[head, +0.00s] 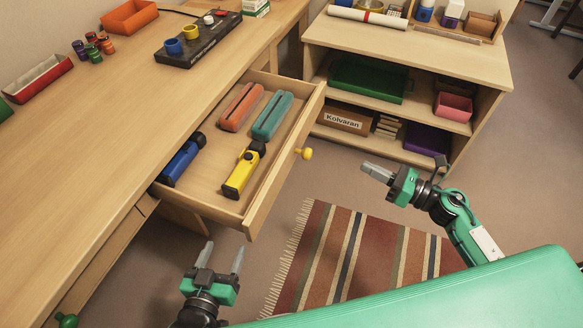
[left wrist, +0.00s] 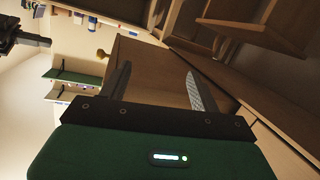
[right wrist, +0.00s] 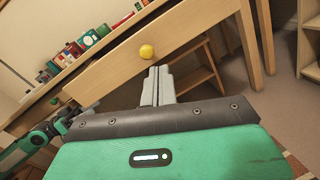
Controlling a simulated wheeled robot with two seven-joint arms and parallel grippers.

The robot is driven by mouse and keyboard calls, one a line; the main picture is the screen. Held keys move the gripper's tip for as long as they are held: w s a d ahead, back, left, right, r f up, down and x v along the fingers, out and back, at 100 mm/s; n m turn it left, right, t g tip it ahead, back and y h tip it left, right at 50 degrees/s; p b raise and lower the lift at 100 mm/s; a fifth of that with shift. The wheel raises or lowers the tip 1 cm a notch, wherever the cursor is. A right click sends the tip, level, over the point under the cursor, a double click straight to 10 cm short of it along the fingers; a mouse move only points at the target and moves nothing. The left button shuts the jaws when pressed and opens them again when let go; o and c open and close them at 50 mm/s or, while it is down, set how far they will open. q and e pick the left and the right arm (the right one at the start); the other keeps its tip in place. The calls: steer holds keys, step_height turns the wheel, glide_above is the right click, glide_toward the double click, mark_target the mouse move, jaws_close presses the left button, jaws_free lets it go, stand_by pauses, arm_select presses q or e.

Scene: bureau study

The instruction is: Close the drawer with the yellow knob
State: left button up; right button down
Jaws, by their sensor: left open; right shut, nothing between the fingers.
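The drawer (head: 283,178) with the yellow knob (head: 304,153) is pulled out from the wooden desk. It holds a blue flashlight (head: 182,160), a yellow flashlight (head: 242,172), a reddish case (head: 240,107) and a teal case (head: 272,116). My right gripper (head: 376,172) is shut and empty, to the right of the knob and apart from it. In the right wrist view the knob (right wrist: 146,51) is just beyond the shut fingertips (right wrist: 158,70). My left gripper (head: 220,254) is open and empty, below the drawer's near corner. The knob also shows in the left wrist view (left wrist: 102,54).
A low shelf unit (head: 420,52) with bins stands behind the drawer. A striped rug (head: 350,255) lies on the floor. A green knob (head: 66,320) shows on the desk at lower left. The floor before the drawer front is free.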

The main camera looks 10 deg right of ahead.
steer(key=s+a+r+n+g+y+b, duration=0.2)
steer(key=a+n+g, duration=0.15)
steer(key=n, duration=0.25)
arm_select(q)
step_height(320, 180, up, 6)
steer(key=a+t, duration=0.1)
steer(key=t, duration=0.1)
arm_select(e)
steer(key=p, duration=0.1)
glide_toward(291, 152)
steer(key=shift+t, duration=0.35)
steer(key=x, duration=0.6)
steer(key=shift+s+a, duration=0.1)
steer(key=shift+a, duration=0.3)
arm_select(q)
steer(key=s+f+g, duration=0.1)
steer(key=f, duration=0.1)
steer(key=s+d+f+g, duration=0.1)
steer(key=s+f+g, duration=0.1)
arm_select(e)
steer(key=shift+a, duration=0.15)
arm_select(q)
steer(key=shift+f, duration=0.1)
